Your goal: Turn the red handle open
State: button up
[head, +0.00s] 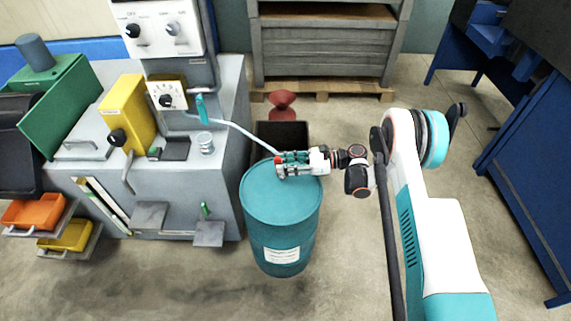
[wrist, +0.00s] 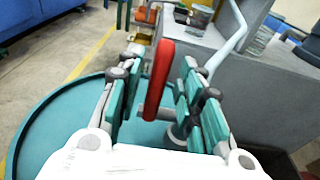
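The red handle (wrist: 158,82) stands upright in the wrist view, a long thin bar between the two fingers of my gripper (wrist: 158,65). The teal and grey fingers are open, one on each side of it, with a gap showing on both sides. In the head view, my gripper (head: 283,163) points left above the teal drum, and only a small red spot of the handle (head: 278,160) shows at the fingertips. A pale blue pipe (head: 235,126) runs from the grinder down toward the handle. Where the handle joins it is hidden.
The teal drum (head: 262,200) stands directly below my gripper. The grey grinding machine (head: 180,195) is on the left, with a yellow box (head: 125,108) on it. A dark bin (head: 290,136) is behind the drum. A blue bench (head: 540,150) is at right; open floor lies between.

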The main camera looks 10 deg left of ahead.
jog(key=v, duration=1.2)
dwell(0.5)
